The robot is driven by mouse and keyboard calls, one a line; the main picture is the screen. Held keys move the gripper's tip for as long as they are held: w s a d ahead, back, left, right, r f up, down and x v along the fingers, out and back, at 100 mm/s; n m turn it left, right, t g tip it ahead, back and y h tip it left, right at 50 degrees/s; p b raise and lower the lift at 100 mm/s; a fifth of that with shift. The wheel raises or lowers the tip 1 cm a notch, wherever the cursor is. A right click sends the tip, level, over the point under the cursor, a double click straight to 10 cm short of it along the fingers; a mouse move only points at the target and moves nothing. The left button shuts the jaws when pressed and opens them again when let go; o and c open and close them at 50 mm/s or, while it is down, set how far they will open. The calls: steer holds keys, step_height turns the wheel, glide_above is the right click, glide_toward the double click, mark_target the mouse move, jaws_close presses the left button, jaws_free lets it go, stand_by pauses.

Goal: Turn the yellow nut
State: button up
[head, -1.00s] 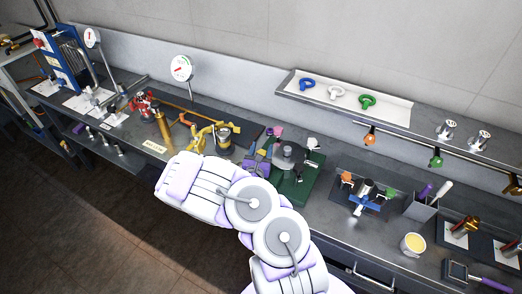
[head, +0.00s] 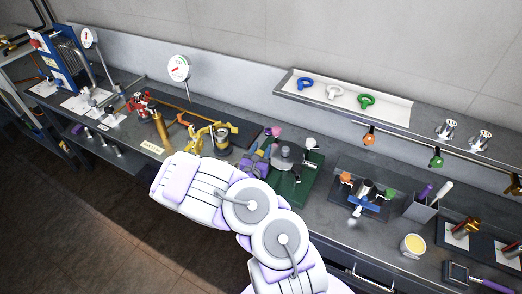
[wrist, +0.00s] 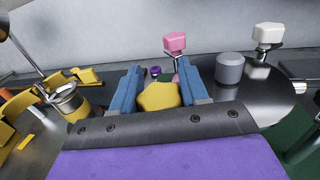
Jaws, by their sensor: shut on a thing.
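The yellow nut (wrist: 158,96) is a chunky, rounded block in the wrist view. It sits between the two blue fingers of my gripper (wrist: 160,90), which is shut on it. The dark front edge and purple body of the gripper hide its near lower part. In the head view, my gripper (head: 258,160) shows as a purple shape at the bench, left of the round grey fixture. I cannot make out the nut there.
A pink knob (wrist: 175,43), a white knob (wrist: 268,35) and a grey cylinder (wrist: 230,68) stand just beyond and right of my fingers. Yellow valve parts (wrist: 35,95) and a metal canister (wrist: 68,102) are close on the left. A white-faced gauge (head: 179,68) stands behind.

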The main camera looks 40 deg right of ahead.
steer(key=m+g+h, duration=0.1)
steer(key=g, duration=0.1)
steer(key=m+g+h, duration=0.1)
steer(key=m+g, duration=0.1)
steer(key=shift+s+f+g, duration=0.1)
steer(key=shift+s+g, duration=0.1)
steer(key=shift+g, duration=0.1)
steer(key=m+g, duration=0.1)
steer(key=g, duration=0.1)
steer(key=m+g, duration=0.2)
steer(key=s+m+g+p, duration=0.1)
steer(key=g, duration=0.2)
steer(key=shift+m+h, duration=0.3)
steer(key=shift+h, duration=0.1)
steer(key=shift+s+a+m+g+y+p, duration=0.25)
steer(key=shift+m+g+y, duration=0.4)
steer(key=shift+m+g, duration=0.7)
steer(key=shift+d+m+g+y+p, duration=0.1)
steer(key=shift+m+g+y+p, duration=0.2)
steer(key=shift+m+g+y, duration=1)
steer(key=shift+s+a+m+g+h+p, duration=0.25)
steer(key=shift+m+g, duration=0.4)
steer(key=shift+g, duration=1.5)
steer(key=shift+d+r+m+g+y+p, duration=0.1)
steer(key=shift+r+m+g+y+p, duration=0.1)
steer(key=shift+m+g+y, duration=0.3)
steer(key=shift+r+m+g+y+p, duration=0.15)
steer(key=shift+m+g+y, duration=0.25)
steer(key=shift+y, duration=0.2)
steer(key=shift+f, duration=0.1)
